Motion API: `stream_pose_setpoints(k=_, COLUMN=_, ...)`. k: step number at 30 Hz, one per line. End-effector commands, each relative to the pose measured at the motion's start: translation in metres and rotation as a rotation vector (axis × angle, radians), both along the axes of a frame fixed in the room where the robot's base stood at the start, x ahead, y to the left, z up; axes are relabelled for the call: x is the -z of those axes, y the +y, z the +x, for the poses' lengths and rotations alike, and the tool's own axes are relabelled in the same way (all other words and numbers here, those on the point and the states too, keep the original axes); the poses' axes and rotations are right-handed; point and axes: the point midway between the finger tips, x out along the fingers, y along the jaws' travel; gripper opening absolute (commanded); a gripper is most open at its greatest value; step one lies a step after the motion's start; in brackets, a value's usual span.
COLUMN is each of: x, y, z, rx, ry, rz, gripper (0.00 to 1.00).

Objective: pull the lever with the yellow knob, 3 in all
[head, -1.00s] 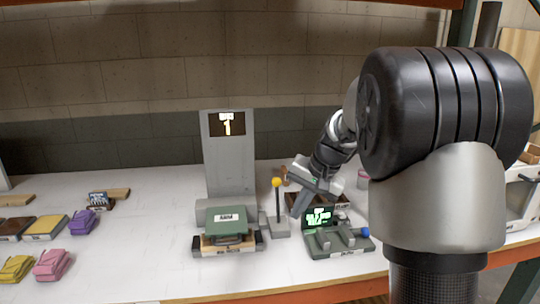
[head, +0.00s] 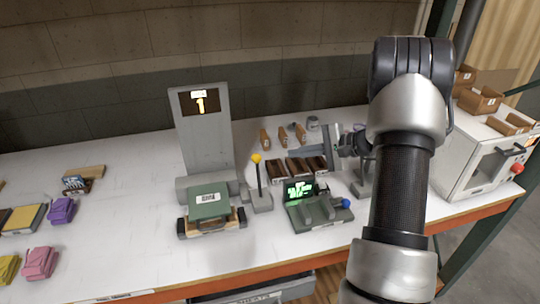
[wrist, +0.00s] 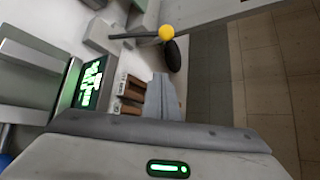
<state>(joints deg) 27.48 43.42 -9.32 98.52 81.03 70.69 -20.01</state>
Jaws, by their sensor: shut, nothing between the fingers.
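The lever with the yellow knob (head: 256,158) stands close to upright on its small grey base (head: 262,203), beside the grey machine (head: 205,135). The machine's display (head: 199,102) reads 1. A green block (head: 209,201) sits at the front of the machine. My gripper (head: 296,152) is behind and right of the lever, apart from it, with its fingers pointing left. In the wrist view my gripper (wrist: 162,80) is shut and empty. The yellow knob (wrist: 166,33) shows beyond the fingertips there, with its rod running left to the base.
A green device (head: 318,212) with a lit screen and a blue knob (head: 346,203) stands right of the lever. Dark brown blocks (head: 297,168) lie behind it. A white cabinet (head: 470,160) stands at the far right. Purple and pink pouches lie at left, with bare table before the machine.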

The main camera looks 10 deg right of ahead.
Motion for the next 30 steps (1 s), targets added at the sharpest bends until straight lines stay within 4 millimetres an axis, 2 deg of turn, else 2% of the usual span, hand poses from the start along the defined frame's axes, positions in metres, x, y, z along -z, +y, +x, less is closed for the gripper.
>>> stream_pose_setpoints(k=5, x=0.006, y=0.011, z=0.008, rx=-0.003, ry=0.001, rz=0.0, gripper=0.0)
stream_pose_setpoints(k=18, x=0.046, y=0.072, z=0.059, rx=-0.005, ry=0.002, rz=-0.001, gripper=0.0)
stream_pose_setpoints(k=21, x=0.031, y=0.078, z=0.044, rx=-0.001, ry=0.001, rz=-0.001, gripper=0.0)
stream_pose_setpoints(k=30, x=0.023, y=0.087, z=0.029, rx=0.0, ry=0.001, rz=-0.001, gripper=0.0)
